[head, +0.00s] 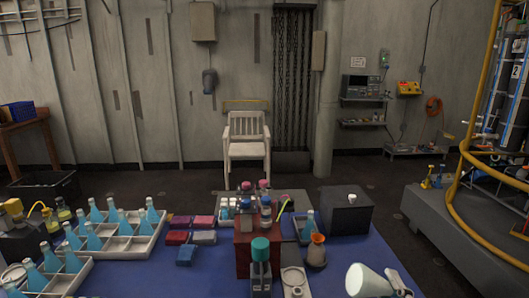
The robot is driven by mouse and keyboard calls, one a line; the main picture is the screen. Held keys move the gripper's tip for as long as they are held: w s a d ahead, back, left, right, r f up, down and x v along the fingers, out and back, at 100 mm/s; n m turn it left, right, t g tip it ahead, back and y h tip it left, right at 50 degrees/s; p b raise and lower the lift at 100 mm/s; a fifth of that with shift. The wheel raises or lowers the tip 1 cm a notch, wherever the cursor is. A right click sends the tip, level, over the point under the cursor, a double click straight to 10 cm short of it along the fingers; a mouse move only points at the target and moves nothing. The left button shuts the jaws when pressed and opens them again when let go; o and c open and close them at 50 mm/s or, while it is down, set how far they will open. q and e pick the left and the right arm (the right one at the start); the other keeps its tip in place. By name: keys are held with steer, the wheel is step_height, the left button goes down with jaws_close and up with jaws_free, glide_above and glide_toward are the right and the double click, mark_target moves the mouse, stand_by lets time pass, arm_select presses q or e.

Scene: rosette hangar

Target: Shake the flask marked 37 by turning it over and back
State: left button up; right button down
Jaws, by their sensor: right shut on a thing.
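A pale conical flask (368,281) is at the bottom right of the head view. It is tipped onto its side in the air or low over the table, its wide base towards the left and its narrow end towards the right. My right gripper (398,284) is shut on it at the narrow end. No number can be read on it from here, so I cannot confirm the 37. Several other flasks with blue liquid (93,236) stand upright in white trays on the left. My left gripper is not in view.
A white chair (247,140) stands behind.

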steer(key=shift+m, duration=0.4)
steer(key=shift+r+n, duration=0.15)
steer(key=shift+n, duration=1.05)
steer(key=n+p, duration=0.1)
steer(key=n, duration=0.3)
steer(key=shift+n+p, duration=0.3)
steer(key=n+p, duration=0.3)
steer(key=n, duration=0.3)
steer(key=shift+r, duration=0.15)
steer(key=shift+n+p, duration=0.6)
steer(key=shift+n, duration=0.2)
steer(key=shift+f, duration=0.25)
